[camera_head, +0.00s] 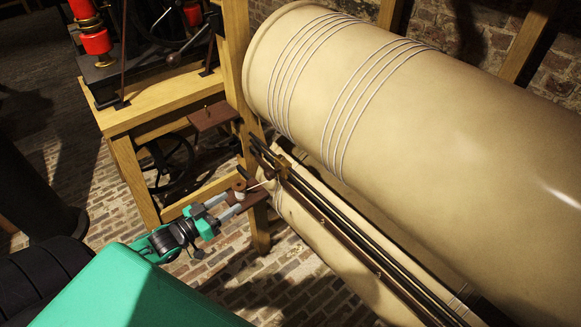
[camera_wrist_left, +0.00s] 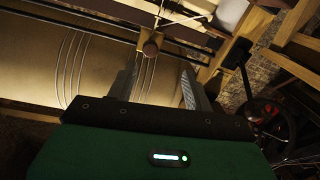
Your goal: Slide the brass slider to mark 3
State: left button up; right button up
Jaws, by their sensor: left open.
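The brass slider (camera_head: 282,164) sits on the dark rails (camera_head: 330,212) along the big cream cylinder, near their upper-left end in the head view. My left gripper (camera_head: 234,204) is open, to the lower left of the slider in the head view. The mark numbers are not readable. My right gripper is out of view.
The large cream cylinder (camera_head: 440,130), wound with several wire bands, fills the right side. A wooden frame (camera_head: 165,100) with red-and-black apparatus stands at the upper left. A small brown shelf (camera_head: 213,117) juts out near the post. Brick floor (camera_head: 250,285) lies open below.

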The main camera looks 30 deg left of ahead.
aim_at(267, 177)
pick_arm(q)
jog(key=shift+h, duration=0.3)
jog(key=x, duration=0.4)
jog(key=r+p+x, duration=0.1)
jog(key=x, duration=0.3)
jog(key=r+x, duration=0.1)
jog(key=x, duration=0.3)
jog(key=shift+w+d, duration=0.15)
jog(key=shift+d, duration=0.3)
jog(key=shift+x, duration=0.9)
jog(key=shift+w, duration=0.15)
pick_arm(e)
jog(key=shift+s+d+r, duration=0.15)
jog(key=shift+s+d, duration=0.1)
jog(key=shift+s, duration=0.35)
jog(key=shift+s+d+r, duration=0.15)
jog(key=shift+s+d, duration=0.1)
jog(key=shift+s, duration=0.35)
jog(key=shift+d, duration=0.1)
pick_arm(q)
grip_shut()
jog(key=shift+d+p, duration=0.15)
jog(key=shift+p, duration=0.15)
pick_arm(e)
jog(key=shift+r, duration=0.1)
